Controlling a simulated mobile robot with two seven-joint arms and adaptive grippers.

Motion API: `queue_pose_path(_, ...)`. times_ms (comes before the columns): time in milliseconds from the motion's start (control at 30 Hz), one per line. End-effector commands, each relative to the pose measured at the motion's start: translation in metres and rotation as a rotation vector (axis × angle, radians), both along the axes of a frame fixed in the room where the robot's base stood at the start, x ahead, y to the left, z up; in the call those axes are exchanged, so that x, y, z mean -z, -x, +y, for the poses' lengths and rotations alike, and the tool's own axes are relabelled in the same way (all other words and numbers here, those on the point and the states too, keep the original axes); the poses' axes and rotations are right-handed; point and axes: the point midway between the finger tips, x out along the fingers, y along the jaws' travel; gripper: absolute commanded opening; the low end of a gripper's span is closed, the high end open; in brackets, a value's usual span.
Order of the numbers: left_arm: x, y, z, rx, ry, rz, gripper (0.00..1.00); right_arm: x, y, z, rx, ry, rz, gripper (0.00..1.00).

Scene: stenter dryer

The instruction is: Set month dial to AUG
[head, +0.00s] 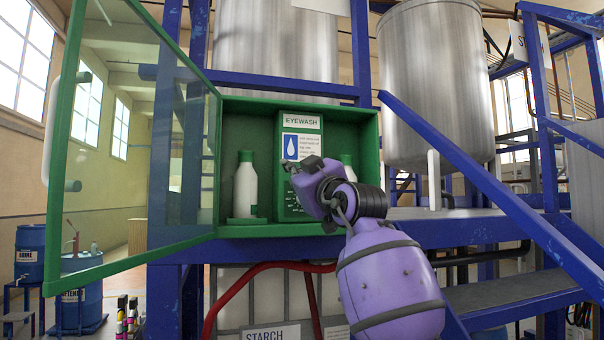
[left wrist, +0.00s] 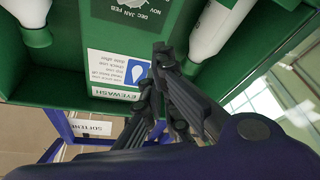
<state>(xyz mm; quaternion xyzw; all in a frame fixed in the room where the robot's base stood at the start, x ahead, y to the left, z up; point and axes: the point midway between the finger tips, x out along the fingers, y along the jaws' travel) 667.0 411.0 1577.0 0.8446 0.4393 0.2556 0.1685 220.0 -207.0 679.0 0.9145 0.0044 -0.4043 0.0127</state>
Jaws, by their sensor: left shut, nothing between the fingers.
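A green eyewash panel (head: 300,123) stands inside the open green cabinet (head: 370,125), with a white label and blue drop sign on its upper part. In the left wrist view the panel (left wrist: 110,92) appears upside down, and part of the month dial (left wrist: 145,14) shows at the top edge with DEC, JAN, FEB and NOV readable. The rest of the dial is cut off, so its setting cannot be told. My left gripper (head: 290,164) is in front of the panel, shut and empty; its fingers also show in the left wrist view (left wrist: 153,70). My right gripper is not seen.
White bottles stand on both sides of the panel, one at left (head: 245,186). The glass door (head: 140,140) is swung open to the left. A blue sloping rail (head: 480,180) runs at right. A red hose (head: 240,285) hangs below the cabinet.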

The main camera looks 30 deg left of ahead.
Motion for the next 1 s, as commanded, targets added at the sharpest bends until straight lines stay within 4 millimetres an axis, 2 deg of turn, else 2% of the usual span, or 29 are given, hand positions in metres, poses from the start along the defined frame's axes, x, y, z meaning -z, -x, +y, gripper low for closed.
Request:
queue_pose_path(33,-0.009,-0.002,0.01,-0.001,0.001,-0.004,0.0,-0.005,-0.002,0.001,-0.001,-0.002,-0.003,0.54)
queue_pose_path(133,-0.014,-0.012,0.026,-0.001,0.001,-0.004,0.0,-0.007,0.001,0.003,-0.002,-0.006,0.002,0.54)
queue_pose_path(200,0.005,-0.02,0.017,0.004,0.0,0.002,0.0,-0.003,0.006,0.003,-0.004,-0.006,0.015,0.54)
queue_pose_path(400,0.024,-0.028,0.01,0.003,0.001,0.001,0.0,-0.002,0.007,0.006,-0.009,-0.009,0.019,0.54)
queue_pose_path(833,0.028,-0.029,0.008,0.003,0.0,-0.001,0.0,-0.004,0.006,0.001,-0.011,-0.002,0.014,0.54)
queue_pose_path(1000,0.032,-0.031,0.009,0.002,0.015,-0.016,0.0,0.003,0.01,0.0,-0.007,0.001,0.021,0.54)
